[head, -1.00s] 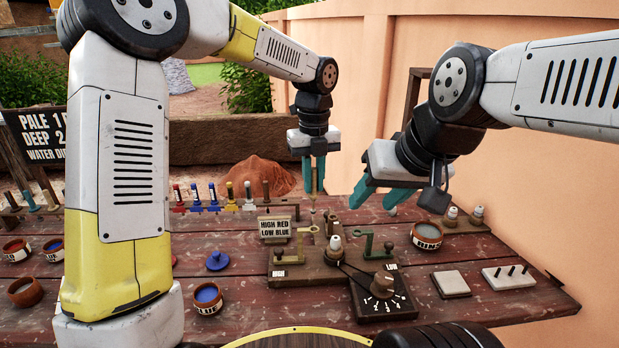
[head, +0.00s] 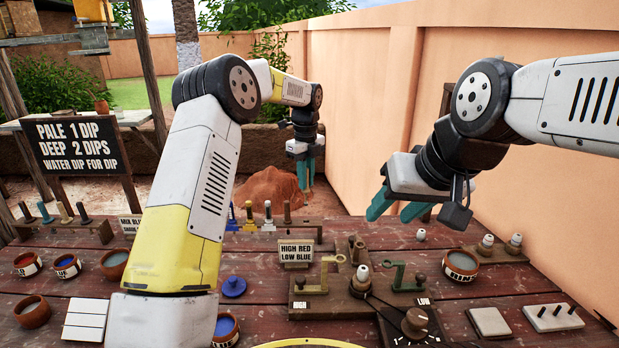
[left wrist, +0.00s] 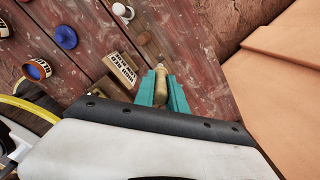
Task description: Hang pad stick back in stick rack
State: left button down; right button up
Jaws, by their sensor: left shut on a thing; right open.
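My left gripper (head: 306,174) is reached far out beyond the table's back edge in the head view, fingers pointing down. In the left wrist view its teal fingers are shut on a tan, brass-like stick (left wrist: 160,88), which points away from the palm; whether it has a pad is unclear. My right gripper (head: 396,204) is open and empty above the table's right part. A rack (head: 105,232) at the left holds several upright sticks with teal, tan and dark tops. A second rack (head: 318,228) in the middle holds blue, yellow, white and brown sticks, partly hidden by my left arm.
A sign block (head: 296,252), a crank mechanism (head: 340,300) and a dial knob (head: 414,322) occupy the table's middle. Bowls stand at the left, and a rinse bowl (head: 460,265) at the right. The orange wall (head: 480,120) is close on the right.

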aim_at(306, 195)
pick_arm(q)
jog(key=shift+f, duration=2.7)
jog(key=shift+s+f, duration=0.1)
jog(key=shift+f, duration=0.1)
jog(key=shift+f, duration=0.35)
jog(key=shift+f, duration=0.15)
jog(key=shift+f, duration=0.7)
jog(key=shift+f, duration=0.15)
jog(key=shift+f, duration=0.4)
jog(key=shift+f, duration=0.9)
